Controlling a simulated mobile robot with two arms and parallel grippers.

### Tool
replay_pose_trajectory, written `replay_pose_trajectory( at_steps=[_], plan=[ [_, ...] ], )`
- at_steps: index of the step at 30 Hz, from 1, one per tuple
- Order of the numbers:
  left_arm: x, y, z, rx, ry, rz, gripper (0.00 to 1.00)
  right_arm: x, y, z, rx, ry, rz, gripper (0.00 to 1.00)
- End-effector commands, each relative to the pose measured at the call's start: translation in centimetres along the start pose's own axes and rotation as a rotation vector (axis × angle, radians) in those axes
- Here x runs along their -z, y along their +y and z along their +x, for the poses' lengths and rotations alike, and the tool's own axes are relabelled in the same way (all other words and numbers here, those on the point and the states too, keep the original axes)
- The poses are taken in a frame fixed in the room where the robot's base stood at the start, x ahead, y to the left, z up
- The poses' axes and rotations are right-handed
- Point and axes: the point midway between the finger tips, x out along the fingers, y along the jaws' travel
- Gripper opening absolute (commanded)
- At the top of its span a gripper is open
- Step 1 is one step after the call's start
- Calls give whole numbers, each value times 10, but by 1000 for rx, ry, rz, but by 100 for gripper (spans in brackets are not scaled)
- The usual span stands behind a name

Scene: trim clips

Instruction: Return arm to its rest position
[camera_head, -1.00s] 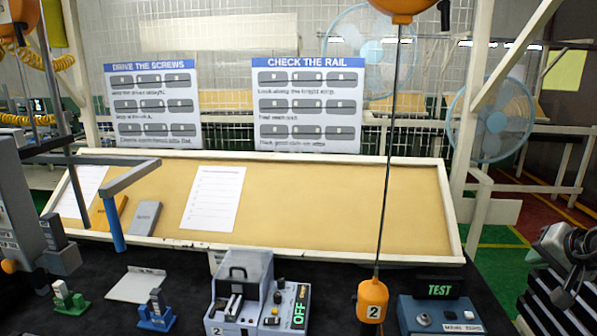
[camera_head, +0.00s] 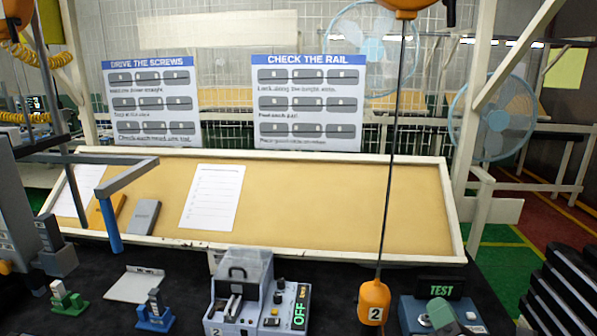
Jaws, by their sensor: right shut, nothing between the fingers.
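The rest of my right arm is below the picture or hidden. My left gripper is not in view.
An orange hanging tool (camera_head: 374,301) marked 2 hangs from a cable left of the tip. A grey machine (camera_head: 240,290) reading OFF stands further left. Black stacked trays (camera_head: 565,290) stand at the right. A tilted tan board (camera_head: 320,215) lies behind.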

Motion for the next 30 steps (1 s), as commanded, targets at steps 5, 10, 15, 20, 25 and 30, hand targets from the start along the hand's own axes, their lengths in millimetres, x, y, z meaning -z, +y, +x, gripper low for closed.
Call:
replay_pose_trajectory(
  at_steps=[5,10,15,20,25,30],
  plan=[
    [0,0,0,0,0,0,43,46,-58,-88,566,-183,856,0],
    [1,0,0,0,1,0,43,93,-75,-171,1009,-364,1328,0],
    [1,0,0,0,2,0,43,124,-67,-231,1322,-508,1565,0],
    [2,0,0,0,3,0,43,143,-51,-277,1572,-632,1701,0],
    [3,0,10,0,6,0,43,172,-59,-304,1725,-710,1749,0],
    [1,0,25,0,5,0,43,213,-100,-310,1741,-711,1733,0]
  ],
)
